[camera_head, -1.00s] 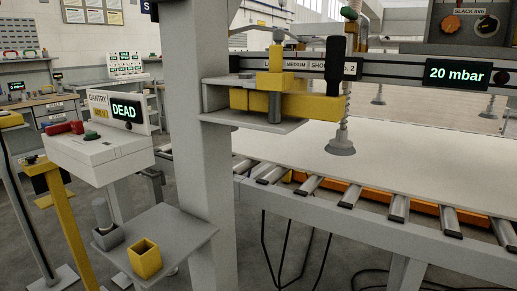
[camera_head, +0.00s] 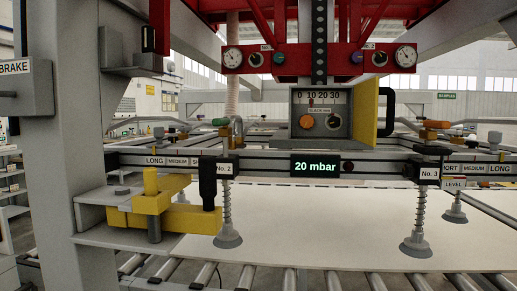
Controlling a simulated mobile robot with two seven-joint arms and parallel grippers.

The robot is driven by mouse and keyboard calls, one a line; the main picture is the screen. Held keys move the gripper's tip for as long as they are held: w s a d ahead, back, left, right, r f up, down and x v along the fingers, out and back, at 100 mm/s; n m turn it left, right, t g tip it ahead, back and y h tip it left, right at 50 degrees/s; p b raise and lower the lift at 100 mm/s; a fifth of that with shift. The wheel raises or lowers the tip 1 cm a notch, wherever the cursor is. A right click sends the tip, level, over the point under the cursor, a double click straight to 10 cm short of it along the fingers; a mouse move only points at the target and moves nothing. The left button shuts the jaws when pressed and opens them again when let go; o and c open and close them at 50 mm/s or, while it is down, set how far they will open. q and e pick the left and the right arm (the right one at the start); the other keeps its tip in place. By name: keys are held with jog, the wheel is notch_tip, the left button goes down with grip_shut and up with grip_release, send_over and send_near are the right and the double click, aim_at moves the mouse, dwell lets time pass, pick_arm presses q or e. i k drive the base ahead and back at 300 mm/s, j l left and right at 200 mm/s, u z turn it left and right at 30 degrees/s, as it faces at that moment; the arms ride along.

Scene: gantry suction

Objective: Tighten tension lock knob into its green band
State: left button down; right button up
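A grey box (camera_head: 321,98) labelled SLACK mm hangs at the centre of the gantry, with a 0 to 30 scale and a small pointer near 10. On its face are an orange round knob (camera_head: 306,121) at the left and a dark round dial (camera_head: 333,121) at the right. Which one is the tension lock knob is not labelled legibly. A green band cannot be made out at this size. A yellow plate with a black handle (camera_head: 386,112) stands at the box's right side. Neither of my grippers is in view.
The crossbeam (camera_head: 265,163) spans the view, with a 20 mbar display (camera_head: 316,167). Suction cups (camera_head: 228,237) hang over a pale sheet (camera_head: 310,225) on rollers. A yellow clamp (camera_head: 155,205) sits on a shelf at left, beside a grey post (camera_head: 62,150). Red framework (camera_head: 285,60) is above.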

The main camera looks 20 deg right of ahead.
aim_at(334, 122)
jog(key=z, duration=1.25)
